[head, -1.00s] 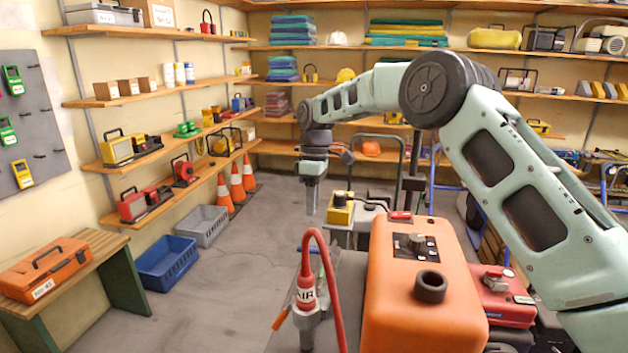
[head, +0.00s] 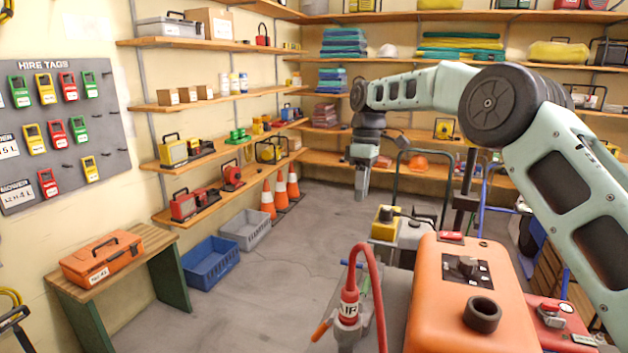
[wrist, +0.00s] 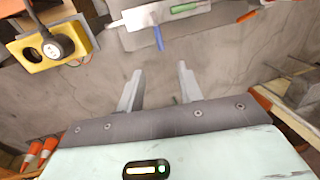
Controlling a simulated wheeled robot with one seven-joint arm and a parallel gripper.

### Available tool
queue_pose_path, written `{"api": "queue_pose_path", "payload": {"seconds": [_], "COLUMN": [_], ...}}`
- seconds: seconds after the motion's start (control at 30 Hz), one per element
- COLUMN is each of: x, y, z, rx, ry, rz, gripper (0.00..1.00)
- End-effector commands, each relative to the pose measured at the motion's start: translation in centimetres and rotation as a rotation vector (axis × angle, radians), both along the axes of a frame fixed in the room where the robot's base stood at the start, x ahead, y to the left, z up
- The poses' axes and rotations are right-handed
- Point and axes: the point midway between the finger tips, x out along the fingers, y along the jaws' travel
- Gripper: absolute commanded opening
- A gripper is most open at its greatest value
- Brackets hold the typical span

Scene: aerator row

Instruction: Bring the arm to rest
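My arm reaches across the upper right of the head view. My gripper (head: 361,182) hangs pointing down from its far end, in the air behind the orange machine. In the wrist view my gripper (wrist: 160,82) shows two grey fingers standing apart with nothing between them.
A large orange machine (head: 455,300) and a red AIR hose fitting (head: 348,308) stand in front. A yellow unit (head: 385,223) is just beyond. Traffic cones (head: 268,198), a blue crate (head: 208,262) and a bench (head: 65,285) stand left. The middle floor is clear.

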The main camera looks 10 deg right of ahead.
Motion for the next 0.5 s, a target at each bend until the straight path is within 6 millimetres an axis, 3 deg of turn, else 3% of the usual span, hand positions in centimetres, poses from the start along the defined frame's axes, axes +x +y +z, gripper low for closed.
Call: {"api": "queue_pose_path", "payload": {"seconds": [0.17, 0.3, 0.5], "x": [-3.5, -9.2, -19.0], "y": [4.2, 8.6, 12.5], "z": [1.2, 1.8, 1.5], "rx": [0.000, -0.002, -0.013], "ry": [-0.014, -0.029, -0.050], "rz": [-0.011, -0.044, -0.118], "gripper": [0.36, 0.36, 0.36]}}
